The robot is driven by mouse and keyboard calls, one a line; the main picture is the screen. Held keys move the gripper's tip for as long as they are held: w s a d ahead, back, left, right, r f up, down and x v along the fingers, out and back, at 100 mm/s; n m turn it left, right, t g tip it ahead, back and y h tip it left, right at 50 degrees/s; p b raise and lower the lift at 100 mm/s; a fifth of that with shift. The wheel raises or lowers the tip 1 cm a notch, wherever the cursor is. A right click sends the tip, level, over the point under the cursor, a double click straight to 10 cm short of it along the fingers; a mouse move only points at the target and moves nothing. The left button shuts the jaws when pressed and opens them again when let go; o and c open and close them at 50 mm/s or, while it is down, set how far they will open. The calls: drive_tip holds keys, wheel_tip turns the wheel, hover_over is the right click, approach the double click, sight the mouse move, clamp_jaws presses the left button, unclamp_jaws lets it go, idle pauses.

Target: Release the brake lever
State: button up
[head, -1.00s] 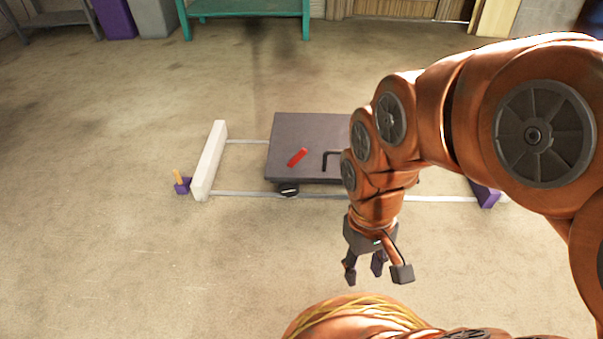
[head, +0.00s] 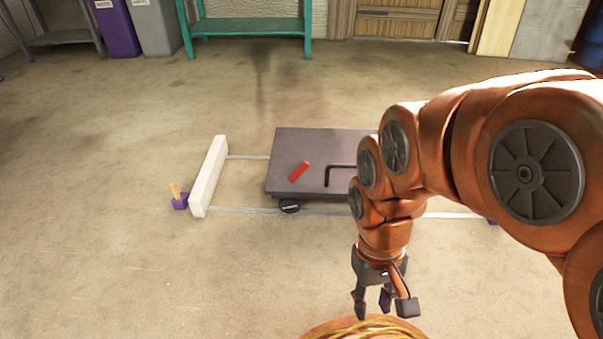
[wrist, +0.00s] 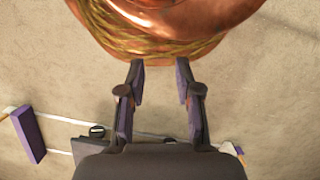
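A dark flat cart (head: 287,143) stands on two pale rails. A short red bar (head: 299,171) lies slanted on its top, with a black bent handle (head: 340,168) to its right. Left of the rails' white end beam (head: 208,178), a small orange stick (head: 175,190) stands up from a purple block (head: 181,202). I cannot tell for sure which of these is the brake lever. My gripper (head: 377,306) hangs nearer to me than the cart, above the floor and touching none of them. In the wrist view its fingers (wrist: 158,108) are apart with nothing between them.
A dark round wheel (head: 289,207) shows under the cart's near edge. My arm hides the cart's right part. A teal bench (head: 250,22), a purple bin (head: 117,27) and a grey bin (head: 155,25) stand at the back.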

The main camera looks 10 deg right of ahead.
drive_tip(key=shift+r, duration=0.3)
drive_tip(key=shift+c, duration=0.9)
drive_tip(key=r+n+p, duration=0.1)
drive_tip(key=r+p, duration=0.2)
drive_tip(key=s+r+n+p, duration=0.1)
drive_tip(key=r+p, duration=0.2)
drive_tip(key=s+r+p, duration=0.1)
drive_tip(key=r+p, duration=0.2)
drive_tip(key=shift+s+a+n+g+p, duration=0.1)
drive_tip(key=shift+a+n+g+p, duration=0.2)
drive_tip(key=shift+a+n, duration=0.1)
clamp_jaws()
drive_tip(key=r+m+p, duration=0.1)
drive_tip(key=r+p, duration=0.1)
drive_tip(key=r+m+p, duration=0.1)
drive_tip(key=shift+s+d+r+m, duration=0.25)
drive_tip(key=shift+d+m, duration=0.05)
drive_tip(key=shift+d, duration=0.1)
drive_tip(key=shift+s, duration=0.1)
